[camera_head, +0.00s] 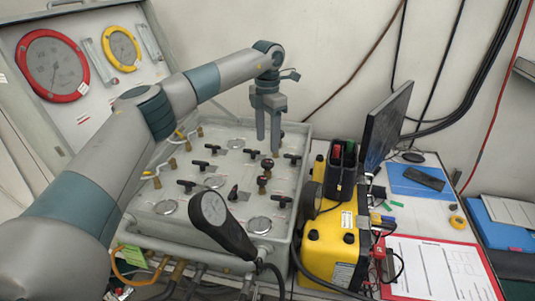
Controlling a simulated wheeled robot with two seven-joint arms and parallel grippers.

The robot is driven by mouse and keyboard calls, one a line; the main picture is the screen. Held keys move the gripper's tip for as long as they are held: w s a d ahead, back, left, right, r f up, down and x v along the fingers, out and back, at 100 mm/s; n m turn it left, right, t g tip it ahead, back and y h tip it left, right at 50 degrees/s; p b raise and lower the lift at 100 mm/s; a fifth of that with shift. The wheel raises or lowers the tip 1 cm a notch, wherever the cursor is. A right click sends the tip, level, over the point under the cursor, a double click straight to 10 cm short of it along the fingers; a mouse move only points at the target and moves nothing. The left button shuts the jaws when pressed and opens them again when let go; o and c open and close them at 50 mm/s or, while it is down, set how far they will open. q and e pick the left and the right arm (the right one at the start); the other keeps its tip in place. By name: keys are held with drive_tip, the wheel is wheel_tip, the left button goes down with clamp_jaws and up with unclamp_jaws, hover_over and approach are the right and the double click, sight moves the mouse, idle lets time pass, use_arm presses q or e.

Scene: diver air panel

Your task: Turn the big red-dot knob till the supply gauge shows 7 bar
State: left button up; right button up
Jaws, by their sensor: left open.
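My left gripper (268,146) points down over the grey air panel (205,157). Its two fingers are apart, with nothing seen between them. A round black knob (267,163) stands just below the fingertips, and another black knob (262,182) is nearer the camera. I cannot make out a red dot on either, nor whether the fingers touch the upper one. A large red-rimmed gauge (52,65) and a smaller yellow-rimmed gauge (122,48) are in the raised lid. Their readings are too small to tell, and I cannot tell which is the supply gauge. My right gripper is not in view.
Several black T-handles (251,153) and small round dials (166,207) crowd the panel. A black paddle-shaped device (222,224) leans over its front. A yellow case (335,243) stands close on the right, with a monitor (386,124) behind it. A red clipboard (435,267) lies right.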

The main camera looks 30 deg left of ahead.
sight(268, 161)
use_arm(q)
wheel_tip(268, 161, down, 8)
drive_tip(key=shift+r+p, duration=0.25)
drive_tip(key=shift+p, duration=0.9)
drive_tip(key=shift+c, duration=0.3)
drive_tip(key=c, duration=1)
